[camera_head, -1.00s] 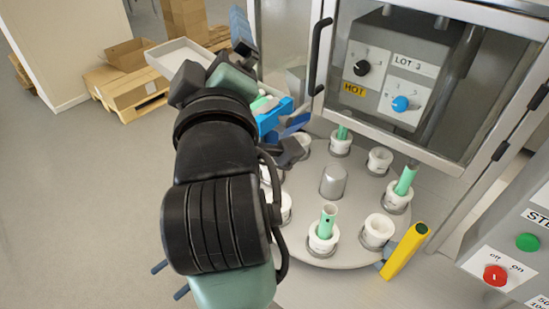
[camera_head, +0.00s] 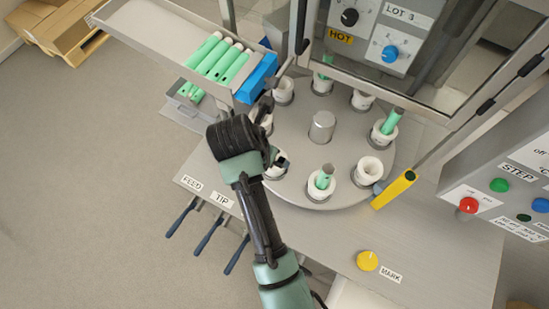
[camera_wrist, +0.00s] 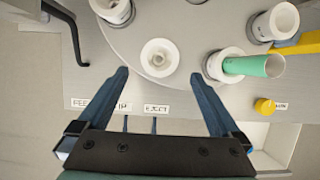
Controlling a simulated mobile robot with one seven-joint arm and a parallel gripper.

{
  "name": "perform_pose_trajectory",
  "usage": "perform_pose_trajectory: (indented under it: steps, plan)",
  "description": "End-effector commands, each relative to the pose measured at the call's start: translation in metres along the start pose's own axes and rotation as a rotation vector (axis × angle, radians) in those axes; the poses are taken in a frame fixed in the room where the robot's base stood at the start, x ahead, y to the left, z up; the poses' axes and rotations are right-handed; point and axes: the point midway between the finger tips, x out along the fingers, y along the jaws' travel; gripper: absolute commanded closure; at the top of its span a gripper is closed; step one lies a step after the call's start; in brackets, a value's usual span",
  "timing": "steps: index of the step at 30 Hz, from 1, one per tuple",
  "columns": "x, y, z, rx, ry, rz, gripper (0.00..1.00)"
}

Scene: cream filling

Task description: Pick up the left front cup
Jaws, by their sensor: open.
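The left front cup (camera_head: 273,172) is white and sits in the round turntable (camera_head: 322,92), partly hidden by my arm in the head view. In the wrist view this cup (camera_wrist: 160,57) looks empty and upright, just beyond and between the fingertips. My gripper (camera_wrist: 160,76) is open, with one blue finger to each side of the cup's line, holding nothing. In the head view my gripper (camera_head: 280,160) is mostly hidden behind my wrist. To the cup's right, a white cup (camera_wrist: 214,66) holds a green tube (camera_wrist: 253,66).
Several other cups stand around the turntable, near a central metal post (camera_head: 321,126). A yellow bar (camera_head: 394,190) stands at its right edge. A tray of green tubes (camera_head: 155,40) is at upper left. Labelled levers (camera_head: 208,237) and a yellow button (camera_head: 367,261) line the front.

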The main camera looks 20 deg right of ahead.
Motion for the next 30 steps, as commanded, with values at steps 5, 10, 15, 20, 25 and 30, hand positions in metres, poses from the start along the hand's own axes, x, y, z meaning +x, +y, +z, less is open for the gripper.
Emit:
perform_pose_trajectory:
  steps: [5,10,15,20,25,30]
  plan:
    - [0.029,0.0,0.001,0.003,0.001,0.0,0.0]
    - [0.042,0.0,0.0,0.003,-0.001,0.003,0.0]
    - [0.051,0.0,0.0,0.003,0.0,0.002,0.0]
    - [0.07,-0.002,-0.001,0.003,-0.001,0.001,0.0]
    - [0.089,-0.002,-0.002,0.003,-0.002,0.002,0.0]
    - [0.094,-0.001,-0.002,0.003,-0.003,0.004,0.0]
